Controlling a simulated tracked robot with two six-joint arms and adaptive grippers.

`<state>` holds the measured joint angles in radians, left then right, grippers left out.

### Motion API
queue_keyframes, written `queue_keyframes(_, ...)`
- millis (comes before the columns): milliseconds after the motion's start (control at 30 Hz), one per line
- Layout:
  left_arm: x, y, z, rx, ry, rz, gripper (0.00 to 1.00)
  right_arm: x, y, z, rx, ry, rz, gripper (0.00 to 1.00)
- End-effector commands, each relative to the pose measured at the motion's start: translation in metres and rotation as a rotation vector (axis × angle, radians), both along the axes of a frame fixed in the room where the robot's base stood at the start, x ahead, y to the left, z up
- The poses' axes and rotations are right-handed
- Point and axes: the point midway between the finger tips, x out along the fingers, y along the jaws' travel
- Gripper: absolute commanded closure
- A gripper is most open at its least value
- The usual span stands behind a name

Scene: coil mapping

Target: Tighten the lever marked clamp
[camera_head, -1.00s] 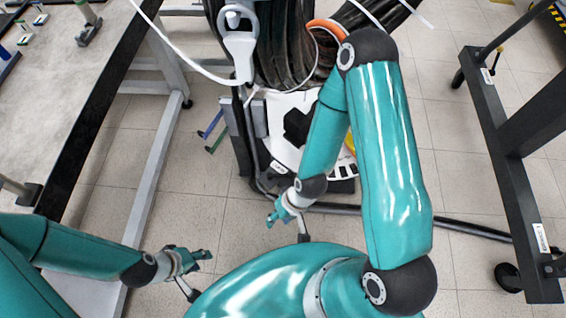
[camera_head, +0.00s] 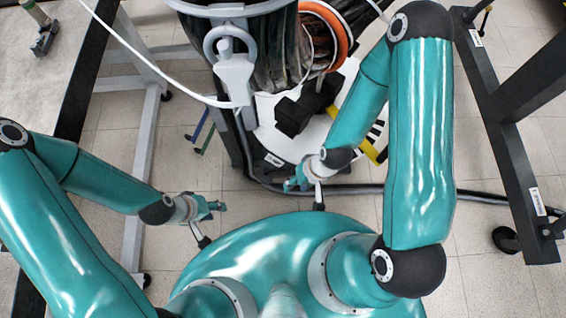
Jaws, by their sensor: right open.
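A machine with dark coiled hose stands at top centre on a white base (camera_head: 268,128). A blue lever (camera_head: 199,124) and a green lever (camera_head: 208,139) stick out at its left side. A yellow bar or lever (camera_head: 368,149) shows at its right, partly behind my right arm. I cannot read any marking, so I cannot tell which one is marked clamp. My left gripper (camera_head: 217,207) is empty over the floor, below the blue and green levers. Its jaw opening is too small to judge. My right gripper (camera_head: 291,184) is open and empty, in front of the white base.
A grey-topped table (camera_head: 45,85) with a small fixture (camera_head: 44,38) stands at the left. A dark wheeled frame (camera_head: 510,165) stands at the right. A black cable or pipe (camera_head: 470,196) runs along the floor. A white hose (camera_head: 150,65) crosses the upper left.

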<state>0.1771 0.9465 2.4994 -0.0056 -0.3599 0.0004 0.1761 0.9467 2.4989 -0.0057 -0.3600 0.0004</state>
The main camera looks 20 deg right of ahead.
Motion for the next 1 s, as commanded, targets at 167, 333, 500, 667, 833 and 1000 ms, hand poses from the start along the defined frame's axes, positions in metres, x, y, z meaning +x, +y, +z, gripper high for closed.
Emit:
queue_keyframes(167,0.000,0.000,-0.012,0.000,-0.001,0.000,0.60,0.006,0.001,-0.010,0.002,-0.008,0.035,0.52)
queue_keyframes(333,0.000,0.000,-0.054,0.000,-0.001,-0.001,0.60,0.031,-0.004,-0.045,0.004,-0.039,0.207,0.52)
queue_keyframes(500,0.000,0.000,-0.122,0.000,0.000,0.000,0.60,0.071,0.003,-0.089,-0.005,-0.087,0.517,0.52)
queue_keyframes(667,0.000,0.000,-0.188,0.000,0.000,0.000,0.60,0.111,0.002,-0.115,-0.041,-0.124,0.855,0.52)
queue_keyframes(833,0.000,0.000,-0.245,0.000,0.000,0.000,0.60,0.141,-0.005,-0.121,-0.091,-0.127,1.159,0.52)
queue_keyframes(1000,0.000,0.000,-0.276,0.000,-0.001,-0.001,0.60,0.156,-0.013,-0.113,-0.127,-0.110,1.345,0.52)
